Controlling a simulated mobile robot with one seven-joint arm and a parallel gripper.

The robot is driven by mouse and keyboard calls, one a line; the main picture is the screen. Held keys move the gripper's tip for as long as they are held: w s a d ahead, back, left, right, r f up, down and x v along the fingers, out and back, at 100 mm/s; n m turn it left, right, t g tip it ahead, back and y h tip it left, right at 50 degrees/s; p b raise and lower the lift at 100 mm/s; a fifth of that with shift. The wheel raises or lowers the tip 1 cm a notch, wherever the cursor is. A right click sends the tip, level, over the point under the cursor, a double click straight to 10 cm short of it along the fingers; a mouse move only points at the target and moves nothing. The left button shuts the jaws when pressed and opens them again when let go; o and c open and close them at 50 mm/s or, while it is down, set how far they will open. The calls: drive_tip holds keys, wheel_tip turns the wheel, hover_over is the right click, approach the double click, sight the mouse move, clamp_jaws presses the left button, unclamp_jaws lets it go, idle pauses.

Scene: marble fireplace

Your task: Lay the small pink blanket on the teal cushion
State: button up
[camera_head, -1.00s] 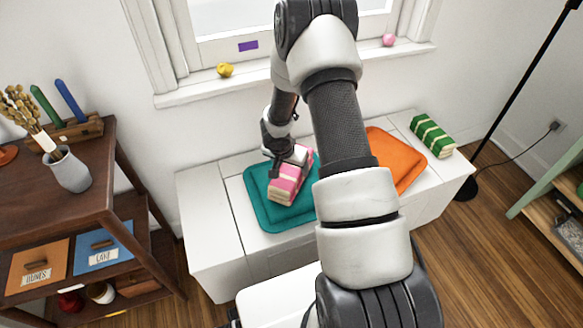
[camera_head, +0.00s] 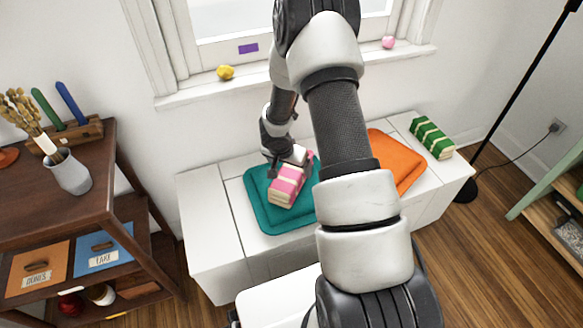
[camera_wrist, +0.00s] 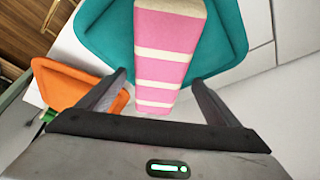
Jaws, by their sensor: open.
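The small pink blanket (camera_head: 287,185), a folded bundle with cream bands, lies on the teal cushion (camera_head: 257,190) on the white bench. In the wrist view the pink blanket (camera_wrist: 170,50) rests over the middle of the teal cushion (camera_wrist: 108,38). My gripper (camera_head: 289,164) is at the far end of the blanket in the head view. In the wrist view my gripper (camera_wrist: 160,80) is open, with one finger on each side of the blanket and gaps between. The arm hides the cushion's right part in the head view.
An orange cushion (camera_head: 402,155) lies to the right on the white bench (camera_head: 215,215), with a green folded bundle (camera_head: 432,137) beyond it. A yellow object (camera_head: 225,72) and a pink object (camera_head: 388,42) sit on the windowsill. A dark wooden shelf unit (camera_head: 60,205) stands at left.

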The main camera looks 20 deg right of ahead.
drive_tip(key=s+a+r+n+p, duration=0.1)
drive_tip(key=s+r, duration=0.3)
drive_tip(key=r, duration=0.7)
drive_tip(key=s+r+n+t+h, duration=0.1)
drive_tip(key=s+r, duration=0.3)
drive_tip(key=r, duration=0.7)
drive_tip(key=s+a+r+n+p, duration=0.1)
drive_tip(key=s+r, duration=0.3)
drive_tip(key=r, duration=0.7)
drive_tip(key=s+a+r+n+y, duration=0.2)
drive_tip(key=s+a+r+n, duration=0.1)
drive_tip(key=s, duration=0.4)
drive_tip(key=s+a+r+n+t+y, duration=0.1)
drive_tip(key=s+a+r+n+y, duration=0.1)
drive_tip(key=s+a+r, duration=0.3)
drive_tip(key=s+n, duration=0.1)
drive_tip(key=s, duration=0.2)
drive_tip(key=shift+s+a+r+t, duration=0.2)
drive_tip(key=shift+a+r+t, duration=0.05)
drive_tip(key=shift+r+t, duration=0.05)
wheel_tip(320, 180, up, 19)
drive_tip(key=p, duration=1.9)
